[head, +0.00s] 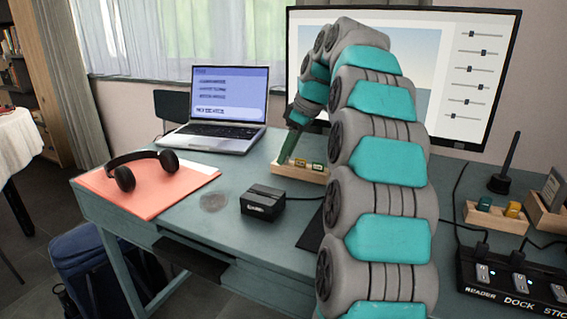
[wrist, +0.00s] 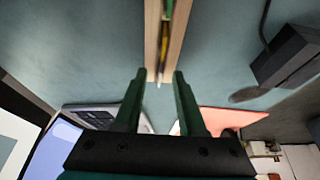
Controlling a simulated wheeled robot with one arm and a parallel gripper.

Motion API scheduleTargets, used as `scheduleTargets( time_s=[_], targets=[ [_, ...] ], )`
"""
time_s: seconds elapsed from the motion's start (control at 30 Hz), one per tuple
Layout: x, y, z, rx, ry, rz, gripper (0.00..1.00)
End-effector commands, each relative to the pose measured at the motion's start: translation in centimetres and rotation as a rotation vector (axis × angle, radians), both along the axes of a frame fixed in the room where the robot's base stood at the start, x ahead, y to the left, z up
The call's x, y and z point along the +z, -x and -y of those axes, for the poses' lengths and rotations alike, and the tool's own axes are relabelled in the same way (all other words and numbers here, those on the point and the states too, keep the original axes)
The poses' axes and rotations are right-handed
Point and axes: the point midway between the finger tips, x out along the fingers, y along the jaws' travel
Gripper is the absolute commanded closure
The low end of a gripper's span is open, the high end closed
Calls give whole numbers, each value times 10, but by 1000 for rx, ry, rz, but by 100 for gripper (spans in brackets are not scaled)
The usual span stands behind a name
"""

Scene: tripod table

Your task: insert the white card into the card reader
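My gripper (head: 287,150) points down at the wooden holder (head: 288,172) in the middle of the desk. In the wrist view my gripper (wrist: 159,74) is open, its dark green fingers apart at the near end of the holder (wrist: 151,40). Green and yellow pieces stand in the holder's slot. A thin whitish edge shows at the slot's near end; I cannot tell for sure whether it is the white card. A small black box (head: 263,203) with a slotted top and an unreadable label, possibly the card reader, stands left of the holder; it also shows in the wrist view (wrist: 285,58).
A black dock (head: 515,283) at the front right has a "READER" label. A second wooden holder (head: 495,219) with green and yellow pieces stands behind it. A laptop (head: 218,125), monitor (head: 470,75) and headphones (head: 142,166) on a salmon folder (head: 150,190) surround the work area.

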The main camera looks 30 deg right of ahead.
Motion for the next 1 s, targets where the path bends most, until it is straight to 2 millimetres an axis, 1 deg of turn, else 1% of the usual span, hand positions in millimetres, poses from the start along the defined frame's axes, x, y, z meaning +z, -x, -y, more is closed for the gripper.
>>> scheduleTargets(
  time_s=[0.03, 0.07, 0.4, 1.0],
  targets=[
    [0, 0, 0, 0, 0, 0, 60],
    [0, 0, 0, 0, 0, 0, 62],
    [0, 0, 0, 0, 0, 0, 100],
    [0, 0, 0, 0, 0, 0, 100]
  ],
)
